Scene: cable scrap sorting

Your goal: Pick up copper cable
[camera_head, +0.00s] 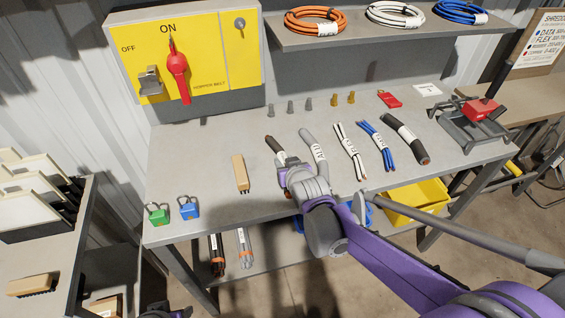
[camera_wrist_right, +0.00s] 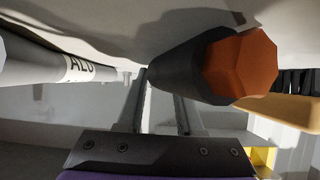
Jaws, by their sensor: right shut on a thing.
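The copper cable (camera_head: 276,148) is a thick dark piece with a white label, lying on the grey workbench (camera_head: 205,150). In the right wrist view the copper cable (camera_wrist_right: 190,68) shows a black sheath and an orange-brown cut end. My right gripper (camera_head: 285,172) is at its near end and partly covers it in the head view. In the wrist view the right gripper's fingers (camera_wrist_right: 162,95) are on either side of the cable's far part, shut on it. A small part of what looks like my left gripper (camera_head: 167,313) shows at the bottom edge; its jaws are hidden.
A grey ALU cable (camera_head: 312,145) lies close on the right, also seen in the wrist view (camera_wrist_right: 70,68). A wooden brush (camera_head: 240,173) lies to the left. White cables (camera_head: 350,151), blue cables (camera_head: 377,144) and another thick dark cable (camera_head: 405,138) lie further right.

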